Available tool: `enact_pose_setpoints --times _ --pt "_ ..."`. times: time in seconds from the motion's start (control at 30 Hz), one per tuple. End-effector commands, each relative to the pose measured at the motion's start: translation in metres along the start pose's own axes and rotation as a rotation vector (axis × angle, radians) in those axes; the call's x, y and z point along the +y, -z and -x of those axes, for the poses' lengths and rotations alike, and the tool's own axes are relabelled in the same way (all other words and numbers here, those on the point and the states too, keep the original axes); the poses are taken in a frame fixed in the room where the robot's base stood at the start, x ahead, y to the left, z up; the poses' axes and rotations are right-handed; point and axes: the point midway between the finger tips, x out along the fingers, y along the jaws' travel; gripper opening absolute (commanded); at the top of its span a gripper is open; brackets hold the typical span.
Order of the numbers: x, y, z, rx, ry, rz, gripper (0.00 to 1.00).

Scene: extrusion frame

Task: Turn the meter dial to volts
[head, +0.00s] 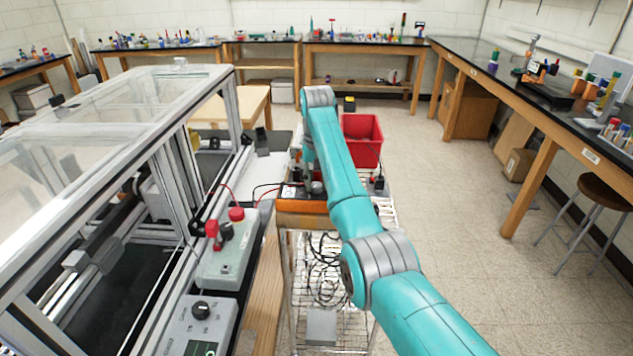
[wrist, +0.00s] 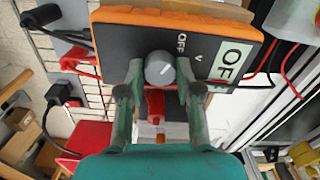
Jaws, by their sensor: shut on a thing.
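The meter has an orange edge and a dark face; it shows in the wrist view (wrist: 120,42) and on the cart in the head view (head: 300,207). Its round grey dial (wrist: 159,64) sits between the two fingers of my gripper (wrist: 160,72), which is shut on it. A light line on the dial slants to the upper right, towards the printed OFF and V marks; I cannot tell exactly which it meets. The white display (wrist: 232,62) shows large letters starting with OF. Red plugs (wrist: 155,103) show at the meter, between the fingers.
A red bin (head: 362,140) stands behind the meter. Black and red cables run beside it, and the wire cart (head: 325,260) holds more cable. A framed enclosure (head: 110,100) and grey control boxes (head: 228,255) stand to the left. Open floor (head: 450,210) lies to the right.

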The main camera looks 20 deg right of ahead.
Motion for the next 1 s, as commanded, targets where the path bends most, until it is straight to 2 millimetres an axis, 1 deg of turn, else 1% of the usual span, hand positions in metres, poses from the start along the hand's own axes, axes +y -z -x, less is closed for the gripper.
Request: enact_pose_setpoints --times 0.17,0.37,0.57,1.0 --pt "0.0001 0.0 -0.0003 0.0 0.0 -0.027 0.0" --pt "0.0002 0.0002 -0.0004 0.0 0.0 -0.123 0.0" --pt "0.0003 0.0002 -0.0004 0.0 0.0 -0.287 0.0" --pt "0.0006 0.0 -0.0004 0.0 0.0 -0.698 0.0"
